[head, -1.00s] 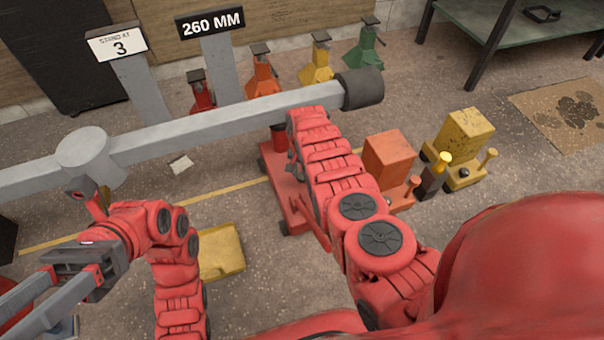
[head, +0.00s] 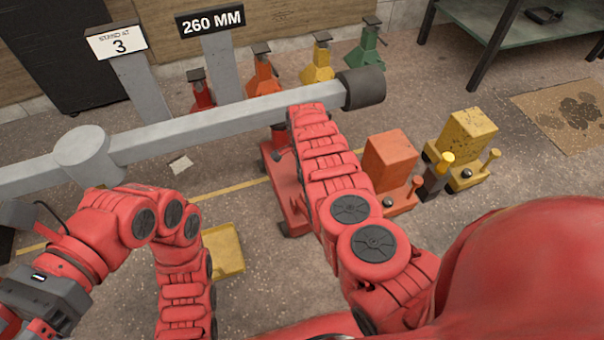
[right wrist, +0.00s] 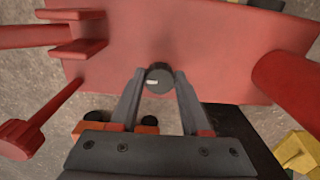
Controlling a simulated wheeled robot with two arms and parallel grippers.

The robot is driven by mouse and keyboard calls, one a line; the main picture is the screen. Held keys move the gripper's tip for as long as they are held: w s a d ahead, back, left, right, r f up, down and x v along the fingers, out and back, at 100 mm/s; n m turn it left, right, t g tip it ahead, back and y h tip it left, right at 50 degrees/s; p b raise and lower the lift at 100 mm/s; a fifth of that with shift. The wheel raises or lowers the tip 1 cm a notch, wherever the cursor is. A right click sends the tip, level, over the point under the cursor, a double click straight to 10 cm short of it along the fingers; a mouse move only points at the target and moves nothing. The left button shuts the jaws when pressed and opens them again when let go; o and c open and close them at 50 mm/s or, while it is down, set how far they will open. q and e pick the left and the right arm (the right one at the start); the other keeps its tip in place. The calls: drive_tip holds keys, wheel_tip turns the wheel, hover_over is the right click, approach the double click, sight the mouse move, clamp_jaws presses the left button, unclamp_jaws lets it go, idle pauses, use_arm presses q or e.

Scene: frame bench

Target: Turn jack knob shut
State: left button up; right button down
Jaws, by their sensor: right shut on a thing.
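The red jack (head: 288,192) stands on the floor under the grey beam, partly hidden behind my right arm in the head view. In the right wrist view its red body (right wrist: 215,55) carries a small dark round knob (right wrist: 159,80) with a white mark pointing left. My right gripper (right wrist: 159,82) is shut on this knob, one finger on each side. In the head view the right gripper and the knob are hidden by my arm. My left gripper's dark body (head: 45,298) is at the lower left; its fingertips are outside the picture.
The grey beam (head: 225,118) crosses above the red jack. An orange jack (head: 390,160) and a yellow jack (head: 466,138) stand to its right. Several coloured stands, including a green one (head: 369,50), line the wall. A yellow tray (head: 224,250) lies on the floor.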

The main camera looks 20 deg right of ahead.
idle(0.3)
drive_tip(key=shift+c, duration=1.9)
unclamp_jaws()
